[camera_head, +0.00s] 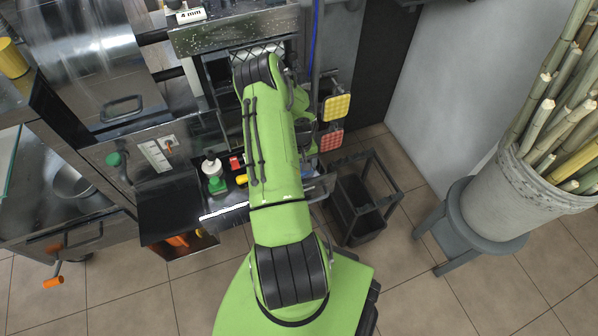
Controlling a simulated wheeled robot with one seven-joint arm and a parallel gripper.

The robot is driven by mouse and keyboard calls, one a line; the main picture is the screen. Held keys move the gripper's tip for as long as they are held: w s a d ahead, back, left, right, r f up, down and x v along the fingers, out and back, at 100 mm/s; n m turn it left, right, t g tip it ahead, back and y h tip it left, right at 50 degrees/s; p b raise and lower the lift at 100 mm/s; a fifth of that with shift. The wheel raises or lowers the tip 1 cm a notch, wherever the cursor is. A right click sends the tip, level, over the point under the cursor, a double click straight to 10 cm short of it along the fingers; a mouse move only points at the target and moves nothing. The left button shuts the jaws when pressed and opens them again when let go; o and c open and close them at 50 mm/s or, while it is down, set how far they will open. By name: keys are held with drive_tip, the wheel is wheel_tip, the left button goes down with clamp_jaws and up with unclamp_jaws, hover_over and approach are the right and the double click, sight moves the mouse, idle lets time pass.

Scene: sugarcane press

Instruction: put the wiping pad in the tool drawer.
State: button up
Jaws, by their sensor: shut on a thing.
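Two square pads show just right of my arm's end: a yellow pad (335,107) and, below it, a red pad (330,140). I cannot tell from their look which one is the wiping pad. My gripper (308,133) is beside them, mostly hidden by my green arm. It is shut on a pad, but its fingertips and the contact are not clear. The tool drawer (226,212) stands open at the front of the machine, left of and partly beneath my arm. It holds a green and white bottle (214,178) and a small red item (236,162).
A dark open bin frame (362,200) stands on the floor right of the drawer. A bucket of sugarcane (500,200) sits on a grey stool (432,225) at right. The tiled floor at lower right is clear.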

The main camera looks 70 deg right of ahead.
drive_tip(key=shift+f, duration=0.95)
drive_tip(key=shift+f+b, duration=0.55)
drive_tip(key=shift+b, duration=0.15)
drive_tip(key=o, duration=1.1)
wheel_tip(320, 180, up, 13)
drive_tip(key=p, duration=0.4)
drive_tip(key=shift+w+d+p, duration=0.3)
drive_tip(key=shift+w+p, duration=0.05)
drive_tip(key=shift+r, duration=0.15)
